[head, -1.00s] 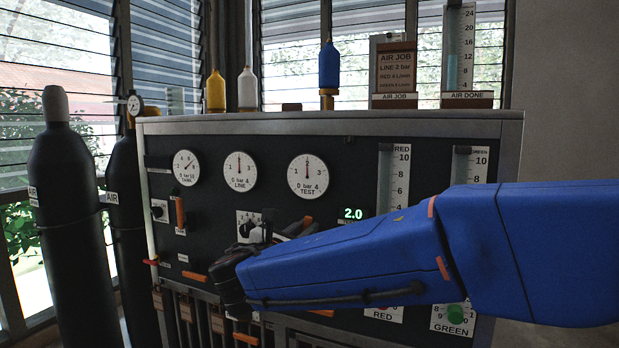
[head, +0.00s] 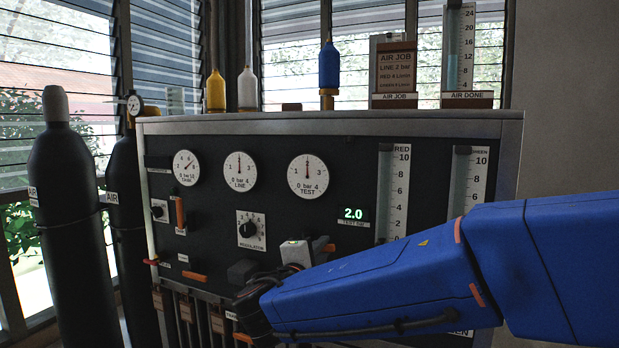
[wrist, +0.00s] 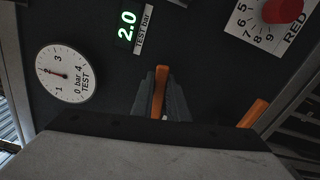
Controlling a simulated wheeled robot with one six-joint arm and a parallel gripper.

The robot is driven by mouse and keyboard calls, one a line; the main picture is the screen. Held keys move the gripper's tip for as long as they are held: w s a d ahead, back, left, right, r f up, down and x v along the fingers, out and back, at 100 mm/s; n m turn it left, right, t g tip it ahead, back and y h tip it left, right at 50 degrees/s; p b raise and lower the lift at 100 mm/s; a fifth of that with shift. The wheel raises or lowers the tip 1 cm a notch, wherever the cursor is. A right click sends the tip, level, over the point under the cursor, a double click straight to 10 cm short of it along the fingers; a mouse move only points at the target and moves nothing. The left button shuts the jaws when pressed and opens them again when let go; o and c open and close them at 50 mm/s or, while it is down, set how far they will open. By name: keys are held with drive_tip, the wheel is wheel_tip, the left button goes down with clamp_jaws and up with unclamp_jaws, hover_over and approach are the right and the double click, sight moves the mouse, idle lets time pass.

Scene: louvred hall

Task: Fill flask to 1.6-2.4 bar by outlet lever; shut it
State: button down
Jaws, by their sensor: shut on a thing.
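A blue flask (head: 329,70) stands upright on a brass fitting on the panel's top. The TEST gauge (head: 308,176) has its needle straight up near 2, and the green TEST bar display (head: 353,213) reads 2.0. The same gauge (wrist: 66,75) and display (wrist: 127,28) show in the wrist view. My gripper (wrist: 162,100) is shut on an orange lever (wrist: 161,88) below the display, with a grey finger on each side. In the head view my gripper (head: 297,252) is low on the panel; the lever's base is hidden.
The LINE gauge (head: 239,171) reads near 2. The regulator knob (head: 249,230) stands clear left of my gripper. Another orange lever (wrist: 253,113) is close by on the right. Yellow (head: 215,92) and white (head: 247,90) bottles stand on top. Black cylinders (head: 65,210) stand at left.

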drive_tip(key=shift+f+m, duration=0.7)
drive_tip(key=shift+m, duration=0.4)
drive_tip(key=c, duration=1.7)
unclamp_jaws()
drive_tip(key=shift+o, duration=0.3)
drive_tip(key=shift+r, duration=0.1)
drive_tip(key=shift+s+a, duration=0.1)
drive_tip(key=v, duration=0.6)
drive_tip(key=shift+s, duration=0.4)
drive_tip(key=shift+a+r, duration=0.1)
drive_tip(key=v, duration=1.7)
drive_tip(key=shift+s, duration=0.2)
